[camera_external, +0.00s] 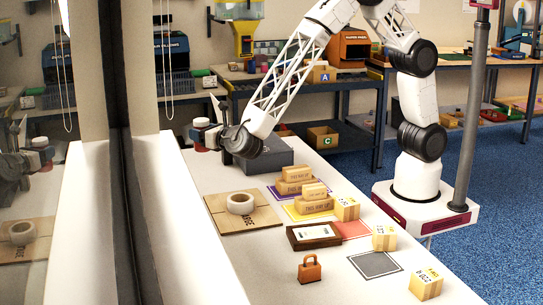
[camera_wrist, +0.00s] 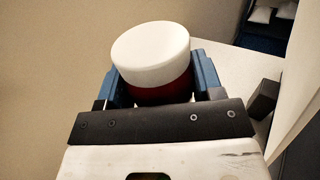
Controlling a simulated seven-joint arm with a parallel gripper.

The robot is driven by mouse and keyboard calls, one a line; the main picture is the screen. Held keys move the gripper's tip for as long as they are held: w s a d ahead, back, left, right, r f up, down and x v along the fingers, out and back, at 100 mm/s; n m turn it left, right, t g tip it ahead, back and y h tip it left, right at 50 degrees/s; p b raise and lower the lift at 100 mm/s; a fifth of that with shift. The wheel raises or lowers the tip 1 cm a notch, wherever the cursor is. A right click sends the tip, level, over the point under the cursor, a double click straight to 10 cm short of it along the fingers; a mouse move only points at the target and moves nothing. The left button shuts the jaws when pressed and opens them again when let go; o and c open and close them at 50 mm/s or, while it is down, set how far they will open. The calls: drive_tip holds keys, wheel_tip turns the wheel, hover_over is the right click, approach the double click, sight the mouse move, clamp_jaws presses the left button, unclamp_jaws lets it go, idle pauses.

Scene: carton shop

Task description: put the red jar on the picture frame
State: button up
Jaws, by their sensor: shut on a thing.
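My gripper (camera_wrist: 157,80) is shut on the red jar (camera_wrist: 152,48), with one blue finger on each side of it. The jar has a wide white lid and a dark red body, partly hidden by the gripper. In the external view my gripper (camera_external: 208,135) is at the far left end of the arm, holding the jar (camera_external: 201,122) above the back of the white table, beside the glass. The picture frame (camera_external: 328,242), brown with a pale inside, lies flat near the table's middle front, well to the right of and nearer than my gripper.
A tape roll (camera_external: 240,203) lies on a flat cardboard piece (camera_external: 262,217). Stacked cartons (camera_external: 314,206), small boxes (camera_external: 384,238) and a brown padlock-shaped item (camera_external: 309,269) surround the frame. A grey box (camera_external: 275,155) stands near my arm. Reflective glass (camera_external: 40,200) borders the left.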

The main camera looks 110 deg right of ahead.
sight(207, 122)
wheel_tip(207, 122, up, 4)
drive_tip(key=shift+a+f, duration=0.1)
drive_tip(key=s+a+n+t+y, duration=0.2)
drive_tip(key=s+a+y, duration=0.1)
drive_tip(key=s+a, duration=1)
drive_tip(key=s+a+n+t+y, duration=0.25)
drive_tip(key=s+a, duration=0.75)
drive_tip(key=a, duration=0.7)
drive_tip(key=s+a+f+n+t+y, duration=0.1)
drive_tip(key=s+a+n+t+y, duration=0.3)
drive_tip(key=s, duration=0.7)
drive_tip(key=shift+a+f+m+g+h, duration=0.2)
drive_tip(key=shift+f+m+g+h, duration=0.15)
drive_tip(key=shift+f, duration=0.7)
drive_tip(key=shift+a+f+m+g+h, duration=0.15)
drive_tip(key=shift+f+m+g, duration=0.2)
drive_tip(key=shift+f, duration=0.7)
drive_tip(key=shift+a+f+m+g+h, duration=0.25)
drive_tip(key=shift+f+g, duration=0.2)
drive_tip(key=shift+f, duration=0.6)
drive_tip(key=w+a+f, duration=0.1)
drive_tip(key=w+a, duration=0.6)
drive_tip(key=w, duration=0.6)
drive_tip(key=shift+f, duration=0.2)
drive_tip(key=shift+w+a, duration=0.15)
